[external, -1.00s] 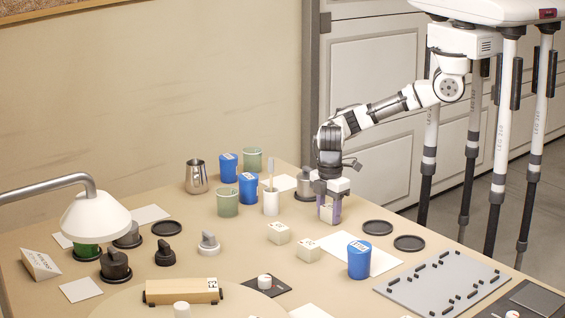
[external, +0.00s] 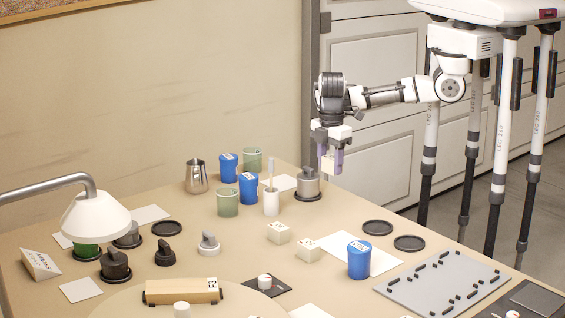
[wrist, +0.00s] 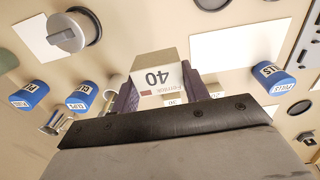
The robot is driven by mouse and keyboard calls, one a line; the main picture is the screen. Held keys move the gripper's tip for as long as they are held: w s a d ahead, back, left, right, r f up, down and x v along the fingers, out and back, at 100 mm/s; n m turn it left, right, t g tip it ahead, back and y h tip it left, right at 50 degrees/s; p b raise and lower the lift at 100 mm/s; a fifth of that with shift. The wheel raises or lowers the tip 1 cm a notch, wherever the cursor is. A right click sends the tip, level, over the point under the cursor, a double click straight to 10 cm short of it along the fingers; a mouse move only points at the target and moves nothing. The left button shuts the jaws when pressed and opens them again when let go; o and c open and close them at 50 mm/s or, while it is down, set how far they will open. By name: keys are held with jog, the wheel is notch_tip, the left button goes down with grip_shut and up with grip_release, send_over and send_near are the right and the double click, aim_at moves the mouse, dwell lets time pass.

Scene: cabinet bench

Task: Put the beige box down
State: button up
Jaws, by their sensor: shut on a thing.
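My gripper (external: 331,162) is shut on a beige box (external: 327,164) and holds it in the air above the table's far right part. The box sits between the purple fingers. In the wrist view the held beige box (wrist: 160,78) shows the number 40, upside down, between the fingertips of my gripper (wrist: 158,90). Two similar beige boxes stand on the table: one (external: 278,232) near the middle and another (external: 308,250) a little nearer and to the right. The table directly below the held box looks bare.
A silver weight (external: 307,184) on a dark disc stands just left of and below my gripper. A white cup with a brush (external: 271,200) and blue cups (external: 249,188) stand further left. Black discs (external: 377,227) lie to the right.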

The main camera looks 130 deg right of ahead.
notch_tip(320, 180, up, 5)
jog(key=shift+w+r, duration=0.1)
jog(key=shift+w, duration=0.05)
jog(key=w+d+r+m, duration=0.3)
jog(key=w+d+m, duration=0.2)
jog(key=w+m, duration=0.45)
jog(key=m+b, duration=0.1)
jog(key=m, duration=0.8)
send_over(250, 223)
notch_tip(250, 223, down, 3)
notch_tip(250, 223, down, 19)
jog(key=shift+f+p, duration=0.2)
jog(key=shift+p, duration=0.15)
jog(key=shift+f, duration=0.1)
jog(key=o, duration=1)
